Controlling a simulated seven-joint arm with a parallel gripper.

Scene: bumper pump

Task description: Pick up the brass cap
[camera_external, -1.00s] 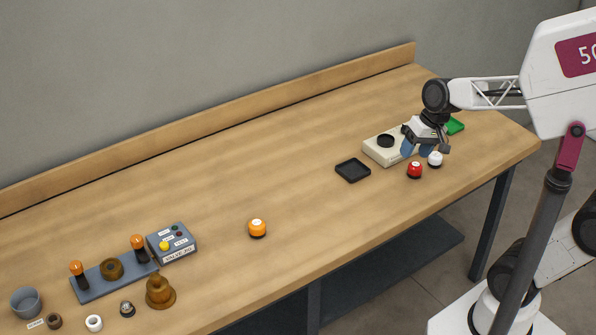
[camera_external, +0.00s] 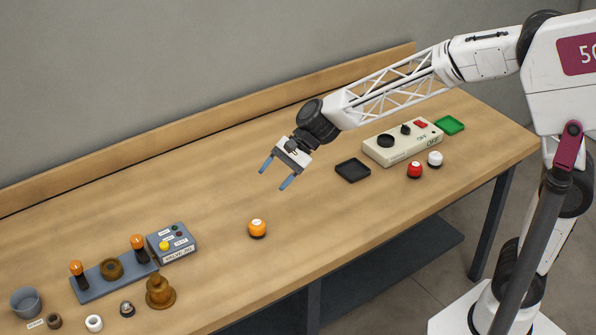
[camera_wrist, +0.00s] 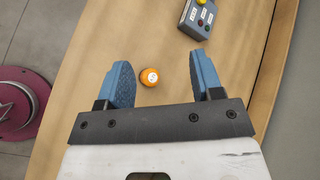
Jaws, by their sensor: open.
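A brass-coloured, bell-shaped cap (camera_external: 160,291) stands on the table at the lower left of the external view. My gripper (camera_external: 274,177) is open and empty, in the air above the middle of the table. It is well to the upper right of the brass cap and apart from it. In the wrist view the two blue fingers of my gripper (camera_wrist: 160,60) are spread wide. The brass cap does not show in the wrist view.
An orange-topped button (camera_external: 257,228) stands below my gripper; it shows between the fingers in the wrist view (camera_wrist: 149,77). A grey-blue control box (camera_external: 171,245) and a plate with a brown ring and orange-topped posts (camera_external: 92,290) flank the cap. Small rings and a cup crowd left.

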